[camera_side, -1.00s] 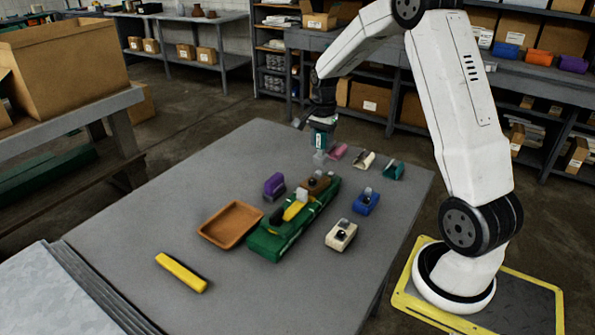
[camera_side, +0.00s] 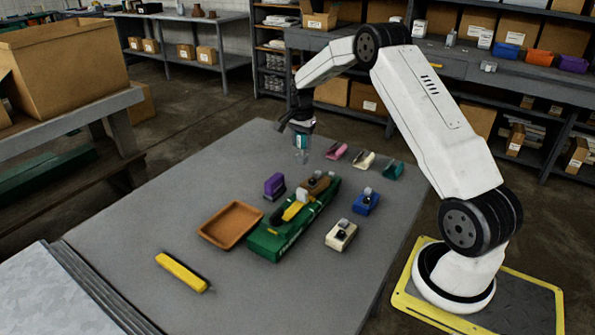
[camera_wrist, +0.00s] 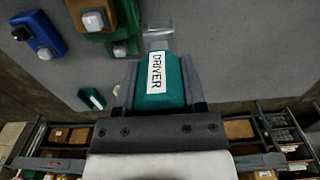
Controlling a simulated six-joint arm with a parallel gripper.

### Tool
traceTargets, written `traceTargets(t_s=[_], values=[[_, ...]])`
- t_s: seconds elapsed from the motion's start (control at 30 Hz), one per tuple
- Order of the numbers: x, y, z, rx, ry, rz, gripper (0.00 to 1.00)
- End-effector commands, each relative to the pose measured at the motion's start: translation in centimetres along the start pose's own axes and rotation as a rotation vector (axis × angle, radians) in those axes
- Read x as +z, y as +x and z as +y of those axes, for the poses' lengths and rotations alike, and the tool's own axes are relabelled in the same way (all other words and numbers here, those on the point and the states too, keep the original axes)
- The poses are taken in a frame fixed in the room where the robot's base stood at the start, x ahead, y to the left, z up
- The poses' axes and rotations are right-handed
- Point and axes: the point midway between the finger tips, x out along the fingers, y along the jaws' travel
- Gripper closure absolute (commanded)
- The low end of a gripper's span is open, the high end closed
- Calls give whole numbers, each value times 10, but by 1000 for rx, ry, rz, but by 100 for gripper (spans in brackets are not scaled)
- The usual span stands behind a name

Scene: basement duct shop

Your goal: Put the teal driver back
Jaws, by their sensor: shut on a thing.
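My gripper (camera_side: 300,132) is shut on the teal driver (camera_wrist: 160,85), which carries a white DRIVER label in the wrist view. In the side view the teal driver (camera_side: 300,141) hangs below my gripper, with a clear grey tip pointing down, above the far end of the table. I cannot tell exactly how high the tip is. A green block (camera_side: 268,241) lies mid-table, holding a yellow piece (camera_side: 292,211) and a brown piece (camera_side: 315,183). Another teal piece (camera_side: 393,170) lies at the far right, beside a cream piece (camera_side: 363,160) and a pink piece (camera_side: 337,151).
A brown tray (camera_side: 231,225) lies left of the green block, with a purple piece (camera_side: 274,186) behind it. A blue block (camera_side: 366,202) and a white block (camera_side: 341,235) lie to the right. A yellow bar (camera_side: 182,272) lies at the near left. The table's far left is clear.

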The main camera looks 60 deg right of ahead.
Motion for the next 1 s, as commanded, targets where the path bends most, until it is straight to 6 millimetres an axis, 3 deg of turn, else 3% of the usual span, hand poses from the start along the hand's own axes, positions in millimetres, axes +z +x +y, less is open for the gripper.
traceTargets(t_s=[0.4,0.83,1.0], values=[[-14,38,-28,-1,0,0,100],[-16,45,-34,-1,0,1,100],[-18,57,-36,1,0,0,100]])
